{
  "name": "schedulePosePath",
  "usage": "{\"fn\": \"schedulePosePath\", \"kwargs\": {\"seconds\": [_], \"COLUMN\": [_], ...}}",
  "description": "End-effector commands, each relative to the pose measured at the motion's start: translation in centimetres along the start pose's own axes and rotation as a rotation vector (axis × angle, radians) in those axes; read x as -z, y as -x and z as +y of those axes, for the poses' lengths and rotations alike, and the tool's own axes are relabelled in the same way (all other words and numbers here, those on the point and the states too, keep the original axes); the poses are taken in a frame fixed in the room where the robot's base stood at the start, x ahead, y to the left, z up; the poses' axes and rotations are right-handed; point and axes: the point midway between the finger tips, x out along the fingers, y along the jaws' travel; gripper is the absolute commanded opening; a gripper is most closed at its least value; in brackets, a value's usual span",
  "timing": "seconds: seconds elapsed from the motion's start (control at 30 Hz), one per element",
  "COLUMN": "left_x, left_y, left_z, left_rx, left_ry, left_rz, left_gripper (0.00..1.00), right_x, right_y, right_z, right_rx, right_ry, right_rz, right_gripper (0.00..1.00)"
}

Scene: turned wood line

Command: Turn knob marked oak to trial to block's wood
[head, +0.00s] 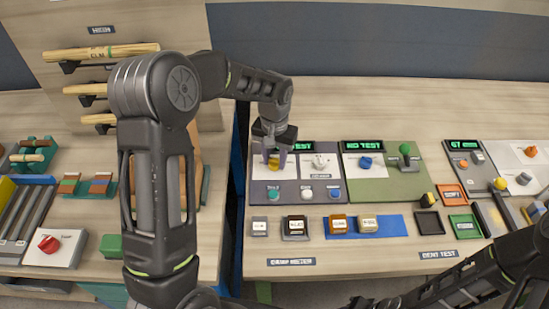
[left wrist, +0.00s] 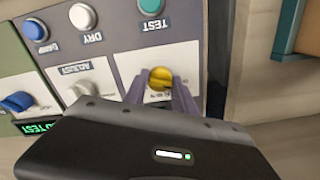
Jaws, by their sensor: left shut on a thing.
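My left gripper (head: 273,160) reaches down over the grey test panel (head: 262,187). It is shut on a yellow knob (left wrist: 160,77), with one purple-grey finger on each side of it in the left wrist view. The knob (head: 273,163) also shows between the fingers in the head view. The lettering around it is hidden or too small to read. Small labelled wood blocks (head: 338,223) stand in a row in front of the panel; their names are not clear. The dark end of my right arm (head: 368,301) is at the bottom edge, its fingers unclear.
The panel also has a white ADJUST knob (left wrist: 82,88) and TEST (left wrist: 151,8), DRY (left wrist: 83,17) and DAMP (left wrist: 35,30) buttons. A green panel (head: 380,187) with a blue knob (head: 365,162) adjoins it on the right. A gap separates the left table.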

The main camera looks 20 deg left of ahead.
Motion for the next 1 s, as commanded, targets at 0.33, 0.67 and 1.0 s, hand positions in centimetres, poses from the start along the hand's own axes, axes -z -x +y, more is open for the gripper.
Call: {"fn": "schedulePosePath", "kwargs": {"seconds": [0.33, 0.67, 1.0], "left_x": [0.01, 0.02, 0.05], "left_y": [0.03, 0.02, -0.05], "left_z": [-0.01, -0.02, 0.00], "left_rx": [0.000, 0.000, 0.000], "left_ry": [0.000, -0.011, -0.129], "left_rz": [0.000, 0.001, 0.002], "left_gripper": [0.00, 0.00, 0.00], "right_x": [0.01, 0.01, 0.09], "right_y": [0.01, -0.05, -0.60], "right_z": [0.00, 0.02, 0.17], "right_rx": [0.000, 0.000, 0.002], "right_ry": [0.000, 0.000, 0.001], "right_rz": [0.000, 0.000, 0.002], "right_gripper": [0.36, 0.36, 0.36]}}
